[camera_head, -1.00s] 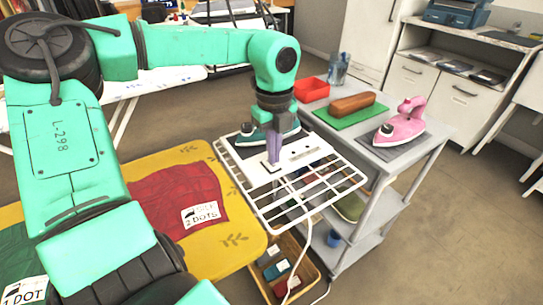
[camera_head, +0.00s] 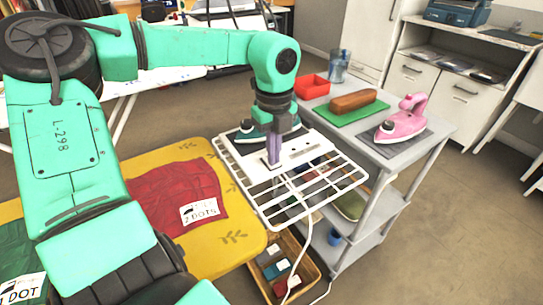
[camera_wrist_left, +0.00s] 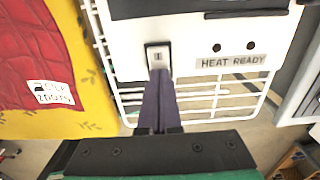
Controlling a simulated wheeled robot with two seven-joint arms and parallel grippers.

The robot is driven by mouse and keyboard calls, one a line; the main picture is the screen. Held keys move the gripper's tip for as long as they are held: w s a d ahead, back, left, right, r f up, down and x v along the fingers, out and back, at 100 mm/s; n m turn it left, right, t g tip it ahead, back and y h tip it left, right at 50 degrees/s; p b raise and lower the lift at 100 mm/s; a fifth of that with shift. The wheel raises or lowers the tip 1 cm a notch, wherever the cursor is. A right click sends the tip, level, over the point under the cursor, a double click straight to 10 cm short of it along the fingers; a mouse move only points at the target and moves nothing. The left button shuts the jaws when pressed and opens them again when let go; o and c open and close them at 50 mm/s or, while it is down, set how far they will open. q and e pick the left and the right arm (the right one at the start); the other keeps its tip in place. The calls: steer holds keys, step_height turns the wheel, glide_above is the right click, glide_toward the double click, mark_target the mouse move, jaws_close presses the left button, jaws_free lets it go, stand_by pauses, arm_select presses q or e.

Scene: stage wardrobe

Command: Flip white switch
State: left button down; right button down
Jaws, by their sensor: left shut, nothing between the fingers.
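The white switch (camera_wrist_left: 157,56) sits in a dark-framed mount on a white panel (camera_wrist_left: 185,35) in the left wrist view. A "HEAT READY" label (camera_wrist_left: 232,62) and two dark round holes are to its right. My left gripper (camera_wrist_left: 159,76) is shut and empty, with its purple fingertips right at the lower edge of the switch. I cannot tell whether they touch it. In the head view my left gripper (camera_head: 274,160) points down at the white panel (camera_head: 305,148), hiding the switch. My right gripper is not in view.
A white wire rack (camera_head: 320,190) surrounds the panel, with a teal iron (camera_head: 248,135) behind the gripper. A yellow padded board (camera_head: 205,245) lies left.

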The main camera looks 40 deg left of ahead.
arm_select(q)
step_height(320, 180, up, 7)
steer(key=p, duration=0.4)
steer(key=shift+p, duration=0.35)
